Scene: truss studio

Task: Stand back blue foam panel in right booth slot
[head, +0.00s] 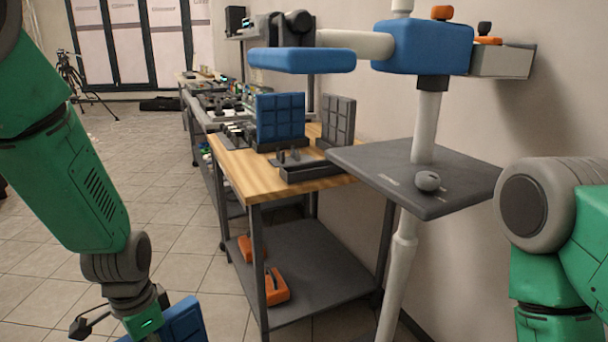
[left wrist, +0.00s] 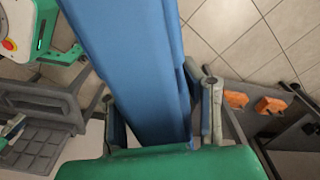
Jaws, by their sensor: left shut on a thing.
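My left gripper (left wrist: 162,112) is shut on a blue foam panel (left wrist: 140,60), with one finger on each side of it in the left wrist view. In the head view a corner of this panel (head: 184,322) shows at the bottom left, low beside the workbench; the fingers are out of frame. Another blue panel (head: 280,118) stands upright on the wooden bench top (head: 235,171). A grey panel (head: 338,120) stands upright to its right, beyond a low dark tray (head: 312,171). My right arm shows at the right edge, but its gripper is out of frame.
A white pole with a grey shelf (head: 385,182) and a blue head (head: 421,47) stands right of the bench. A blue arm pad (head: 302,60) overhangs the bench. Orange tools (head: 276,288) lie on its lower shelf. Tiled floor (head: 165,215) is open to the left.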

